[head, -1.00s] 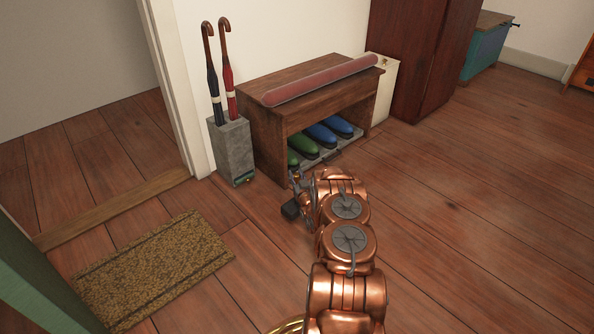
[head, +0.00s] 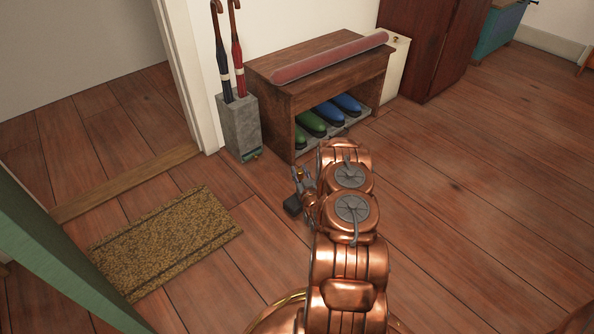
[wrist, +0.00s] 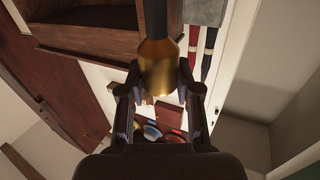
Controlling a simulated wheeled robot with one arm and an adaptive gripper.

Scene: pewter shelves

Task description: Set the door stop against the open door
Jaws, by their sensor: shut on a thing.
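My gripper (wrist: 160,88) is shut on the door stop (wrist: 158,68), a brass-coloured cylinder with a black end, seen between the fingers in the wrist view. In the head view the door stop's dark end (head: 292,206) hangs beside my gripper (head: 303,186), above the wooden floor, apart from the door. The green open door (head: 45,240) stands at the left edge, and only part of it shows. Its lower edge is partly out of frame. My arm hides some of the floor to the right of the gripper.
A brown doormat (head: 165,240) lies between the door and my gripper. A grey umbrella stand (head: 240,128) with two umbrellas stands by the door frame (head: 188,80). A wooden shoe bench (head: 275,108) is beyond the gripper. The floor at right is clear.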

